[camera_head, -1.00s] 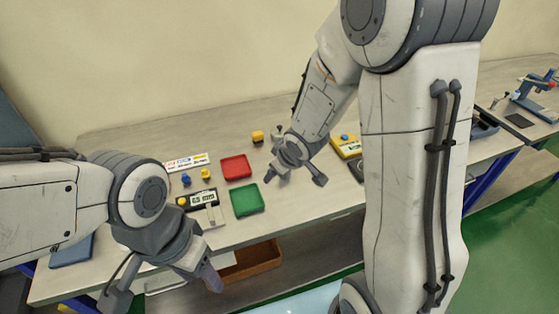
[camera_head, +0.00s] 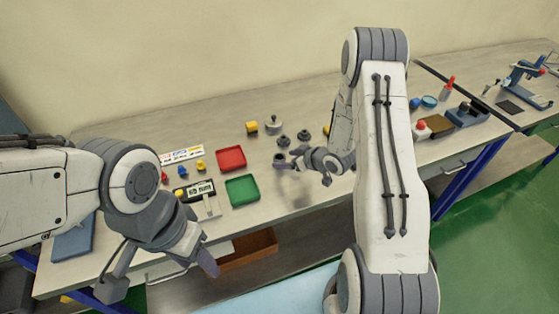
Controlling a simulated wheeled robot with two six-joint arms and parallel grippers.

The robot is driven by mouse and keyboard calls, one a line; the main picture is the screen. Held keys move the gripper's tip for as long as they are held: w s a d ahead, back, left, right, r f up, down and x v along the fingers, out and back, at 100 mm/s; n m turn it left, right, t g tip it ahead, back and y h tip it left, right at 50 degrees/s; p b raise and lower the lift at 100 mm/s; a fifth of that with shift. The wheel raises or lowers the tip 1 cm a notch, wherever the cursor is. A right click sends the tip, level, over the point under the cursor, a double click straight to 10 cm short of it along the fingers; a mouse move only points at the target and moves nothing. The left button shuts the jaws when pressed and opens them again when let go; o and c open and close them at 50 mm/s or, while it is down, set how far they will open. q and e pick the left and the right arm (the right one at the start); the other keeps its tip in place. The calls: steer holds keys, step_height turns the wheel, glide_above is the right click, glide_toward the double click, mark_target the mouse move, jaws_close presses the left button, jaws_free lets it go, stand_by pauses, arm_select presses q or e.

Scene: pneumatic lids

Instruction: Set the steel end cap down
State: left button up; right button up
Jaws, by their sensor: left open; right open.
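A light grey metal piece with a knob on top (camera_head: 272,125), which looks like the steel end cap, stands upright on the bench behind my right gripper. Two darker round pieces (camera_head: 283,141) and (camera_head: 304,136) sit to its right and nearer. My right gripper (camera_head: 302,173) is open above the bench, apart from the light grey piece, with nothing seen between its fingers. A dark shape by its left fingertip is too small to tell. My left gripper (camera_head: 160,281) is open and empty in front of the bench's near edge.
A red tray (camera_head: 231,159) and a green tray (camera_head: 242,190) lie left of my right gripper. A yellow piece (camera_head: 252,128) stands beside the light grey piece. A brown bin (camera_head: 250,250) is below the bench top. My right arm hides part of the bench.

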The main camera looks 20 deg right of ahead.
mark_target(277, 157)
steer(key=p+x, duration=0.1)
steer(key=x, duration=0.3)
steer(key=shift+w+a, duration=0.1)
steer(key=shift+w, duration=0.05)
jaws_close()
steer(key=shift+r, duration=0.1)
steer(key=shift+r, duration=0.1)
